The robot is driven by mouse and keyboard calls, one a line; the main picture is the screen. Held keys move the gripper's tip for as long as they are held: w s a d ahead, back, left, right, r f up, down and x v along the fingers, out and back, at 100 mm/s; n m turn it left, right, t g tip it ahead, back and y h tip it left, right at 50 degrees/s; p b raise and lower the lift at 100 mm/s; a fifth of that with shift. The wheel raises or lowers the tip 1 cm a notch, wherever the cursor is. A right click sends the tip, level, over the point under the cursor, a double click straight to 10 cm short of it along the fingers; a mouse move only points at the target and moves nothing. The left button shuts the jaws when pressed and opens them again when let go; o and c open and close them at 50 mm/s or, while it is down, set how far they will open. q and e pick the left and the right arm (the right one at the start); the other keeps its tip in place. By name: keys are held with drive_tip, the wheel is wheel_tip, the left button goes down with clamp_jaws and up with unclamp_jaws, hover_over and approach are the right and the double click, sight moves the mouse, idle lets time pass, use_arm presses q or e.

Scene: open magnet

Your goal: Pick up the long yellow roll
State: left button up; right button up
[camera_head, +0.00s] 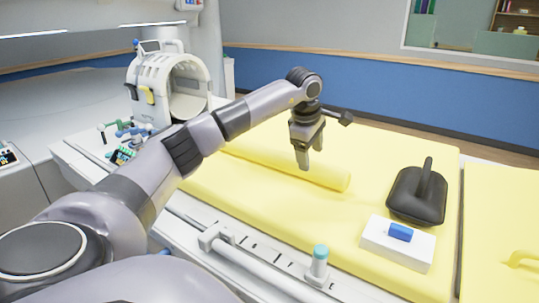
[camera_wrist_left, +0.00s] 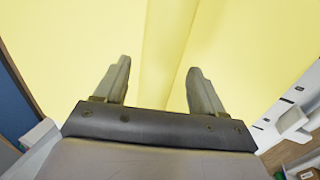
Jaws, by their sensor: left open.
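The long yellow roll (camera_head: 325,177) lies on the yellow mattress of the table (camera_head: 407,165). Its left part is hidden behind my arm in the head view. My left gripper (camera_head: 303,165) points down over the roll, toward its right half. In the left wrist view the roll (camera_wrist_left: 168,50) runs away from me as a pale band between the two open fingers of the gripper (camera_wrist_left: 158,85). The fingers stand apart, with nothing held. I cannot tell the exact height above the roll. My right gripper is not in view.
A black padded block with a handle (camera_head: 418,192) and a white box with a blue block on top (camera_head: 398,242) stand on the mattress at the right. A teal-capped bottle (camera_head: 318,262) stands near the front rail. A white ring-shaped coil (camera_head: 185,88) stands at the back left.

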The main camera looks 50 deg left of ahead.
use_arm(q)
drive_tip(key=x, duration=0.5)
drive_tip(key=shift+s+a, duration=0.1)
drive_tip(key=shift+s, duration=0.15)
drive_tip(key=c, duration=0.8)
drive_tip(key=shift+r, duration=0.1)
drive_tip(key=shift+c, duration=0.2)
